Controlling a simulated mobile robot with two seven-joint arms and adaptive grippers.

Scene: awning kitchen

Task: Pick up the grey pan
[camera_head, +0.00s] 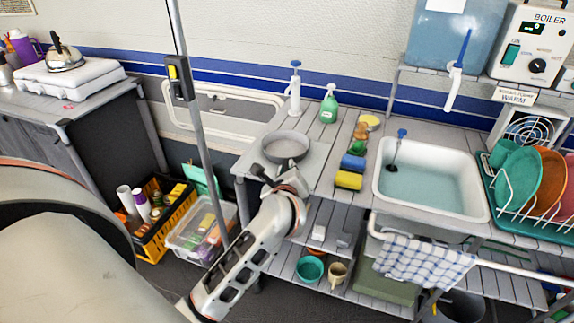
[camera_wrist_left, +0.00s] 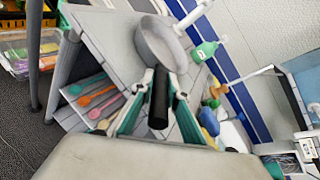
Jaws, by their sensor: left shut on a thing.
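The grey pan (camera_head: 287,149) is at the left end of the grey slatted counter, left of the sink. I cannot tell whether it touches the counter or hangs just above it. In the left wrist view the round pan (camera_wrist_left: 158,45) lies straight ahead, with its black handle (camera_wrist_left: 158,105) pointing back at me. My left gripper (camera_head: 270,174) reaches up from below to the pan's near side. In the wrist view its two fingers (camera_wrist_left: 161,80) are shut on the handle, one on each side. My right gripper does not show.
A green soap bottle (camera_head: 329,104) and a white pump bottle (camera_head: 295,90) stand behind the pan. Sponges (camera_head: 350,172) and the sink (camera_head: 432,178) are to the right. The counter's left edge is close. Crates (camera_head: 165,222) stand on the floor at left.

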